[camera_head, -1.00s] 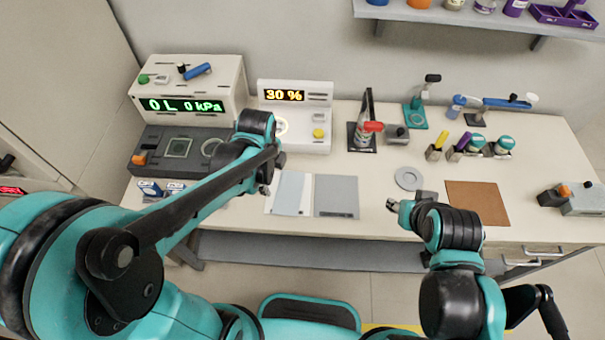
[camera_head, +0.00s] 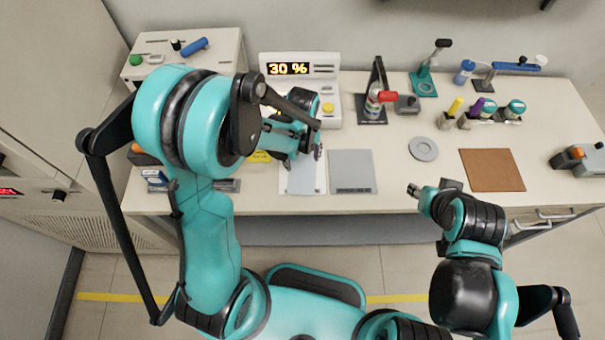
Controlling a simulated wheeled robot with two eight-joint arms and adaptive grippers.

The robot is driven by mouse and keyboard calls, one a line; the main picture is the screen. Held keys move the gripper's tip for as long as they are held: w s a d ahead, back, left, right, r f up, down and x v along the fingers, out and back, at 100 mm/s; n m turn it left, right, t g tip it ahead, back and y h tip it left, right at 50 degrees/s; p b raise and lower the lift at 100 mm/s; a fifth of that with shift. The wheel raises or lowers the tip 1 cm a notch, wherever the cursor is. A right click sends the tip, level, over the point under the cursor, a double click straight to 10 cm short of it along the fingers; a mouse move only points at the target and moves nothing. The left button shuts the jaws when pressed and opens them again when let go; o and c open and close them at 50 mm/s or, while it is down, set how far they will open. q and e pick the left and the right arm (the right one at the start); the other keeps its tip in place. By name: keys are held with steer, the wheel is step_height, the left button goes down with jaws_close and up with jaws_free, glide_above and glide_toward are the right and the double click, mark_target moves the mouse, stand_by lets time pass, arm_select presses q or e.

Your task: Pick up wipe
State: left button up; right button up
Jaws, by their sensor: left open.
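The wipe looks to be the pale blue-white sheet (camera_head: 302,180) on the left pad at the bench's front edge. Its far part is hidden behind my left gripper (camera_head: 304,156). That gripper is open and empty, pointing down over the far part of the sheet. I cannot tell whether its fingertips touch the sheet. My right gripper (camera_head: 414,191) is at the bench's front edge, right of the grey pad and away from the sheet. Its jaws are too small to read.
A grey pad (camera_head: 353,180) lies right of the sheet. A grey ring (camera_head: 423,149) and brown mat (camera_head: 491,170) lie farther right. A display box reading 30 % (camera_head: 300,66) stands behind my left gripper.

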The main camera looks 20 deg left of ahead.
mark_target(302, 172)
arm_select(q)
steer(key=shift+f+b, duration=1.45)
steer(key=shift+f, duration=0.6)
steer(key=shift+f, duration=0.15)
steer(key=shift+f+b, duration=0.15)
steer(key=shift+b, duration=0.15)
steer(key=shift+s, duration=0.1)
steer(key=c, duration=0.8)
jaws_close()
steer(key=shift+r, duration=0.2)
step_height(302, 172, up, 12)
steer(key=p, duration=0.9)
